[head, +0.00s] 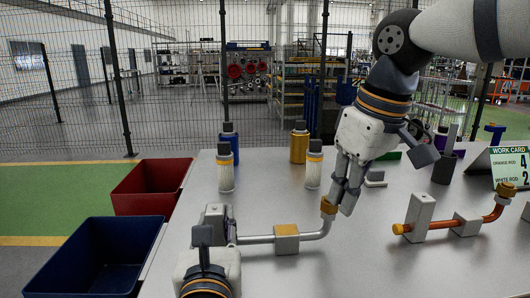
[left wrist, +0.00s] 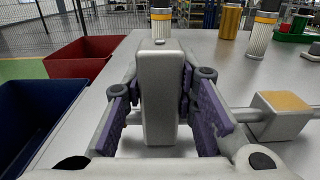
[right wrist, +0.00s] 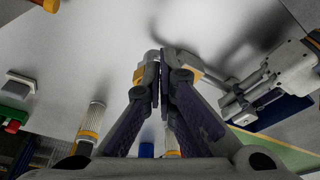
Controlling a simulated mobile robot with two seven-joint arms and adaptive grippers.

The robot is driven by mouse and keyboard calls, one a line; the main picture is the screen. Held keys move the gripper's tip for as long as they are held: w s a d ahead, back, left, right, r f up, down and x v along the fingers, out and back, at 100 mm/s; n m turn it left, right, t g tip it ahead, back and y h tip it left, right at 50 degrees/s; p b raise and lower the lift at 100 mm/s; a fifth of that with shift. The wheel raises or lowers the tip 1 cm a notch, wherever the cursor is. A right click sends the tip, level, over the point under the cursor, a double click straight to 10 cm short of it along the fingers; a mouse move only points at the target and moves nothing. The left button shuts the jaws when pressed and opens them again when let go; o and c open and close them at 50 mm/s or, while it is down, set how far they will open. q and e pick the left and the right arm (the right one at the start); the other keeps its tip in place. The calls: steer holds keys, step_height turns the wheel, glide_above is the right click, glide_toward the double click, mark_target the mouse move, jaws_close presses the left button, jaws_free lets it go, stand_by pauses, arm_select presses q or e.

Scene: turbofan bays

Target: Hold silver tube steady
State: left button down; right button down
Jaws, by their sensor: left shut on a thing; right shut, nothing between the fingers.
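The silver tube (head: 257,239) lies along the table, runs through a small grey block with a tan top (head: 286,240) and bends to a bronze nut (head: 328,206) at its far end. My left gripper (head: 214,222) is shut on the upright grey post (left wrist: 160,95) at the tube's left end. In the left wrist view the post stands between the fingers. My right gripper (head: 350,198) is shut and empty, its tips beside the nut. In the right wrist view the fingertips (right wrist: 160,75) partly hide the nut (right wrist: 138,75); I cannot tell whether they touch it.
An orange tube (head: 440,224) with similar blocks lies at right, near the work card (head: 510,165). White-and-orange cylinders (head: 313,168) and a gold one (head: 299,146) stand behind. A red bin (head: 150,187) and a blue bin (head: 95,257) are at left. The table's front right is clear.

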steer(key=v, duration=0.4)
steer(key=shift+w+a+r, duration=0.15)
steer(key=shift+w+a, duration=0.1)
steer(key=shift+w, duration=0.15)
step_height(320, 180, down, 6)
steer(key=w+d, duration=0.2)
stand_by(0.5)
steer(key=shift+s+a, duration=0.1)
steer(key=shift+a, duration=0.05)
stand_by(0.3)
steer(key=shift+s+a, duration=0.55)
steer(key=shift+a, duration=0.25)
